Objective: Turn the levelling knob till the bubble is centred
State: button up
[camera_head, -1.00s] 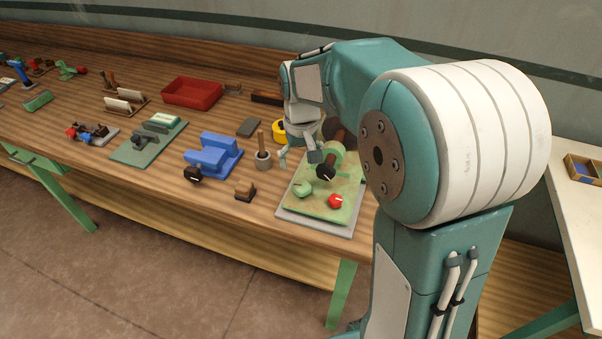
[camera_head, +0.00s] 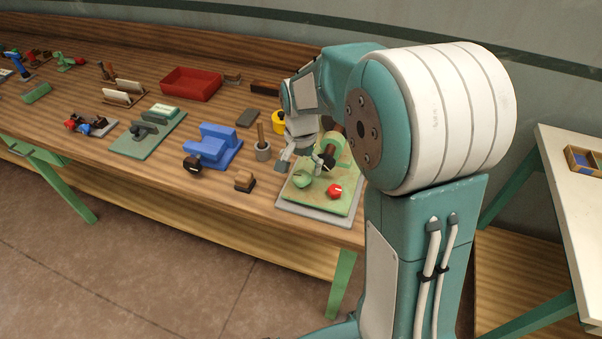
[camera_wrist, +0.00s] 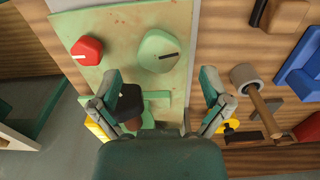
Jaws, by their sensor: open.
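A pale green board (camera_head: 322,204) on a grey plate carries a red knob (camera_head: 334,191), a green knob (camera_head: 303,179) and a black knob (camera_head: 327,161). In the wrist view the red knob (camera_wrist: 87,50) is left, the green knob (camera_wrist: 159,51) is top centre and the black knob (camera_wrist: 125,103) is beside the left finger. My gripper (camera_wrist: 161,76) is open and empty, its fingertips spread either side of the green knob's near edge; no contact shows. In the head view my gripper (camera_head: 300,164) is just behind the green knob. I cannot make out a bubble or which knob is the levelling one.
A grey pot with a wooden handle (camera_head: 263,149), a blue fixture (camera_head: 213,147) and a small brown-topped block (camera_head: 244,181) stand left of the board. A yellow object (camera_head: 279,122) is behind my gripper. A red tray (camera_head: 190,83) lies further back.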

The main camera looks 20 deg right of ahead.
aim_at(301, 176)
jog(key=shift+f, duration=1.45)
jog(key=c, duration=1.2)
jog(key=shift+o, duration=0.2)
jog(key=shift+n, duration=0.8)
jog(key=o, duration=1.2)
jog(key=shift+c, duration=0.2)
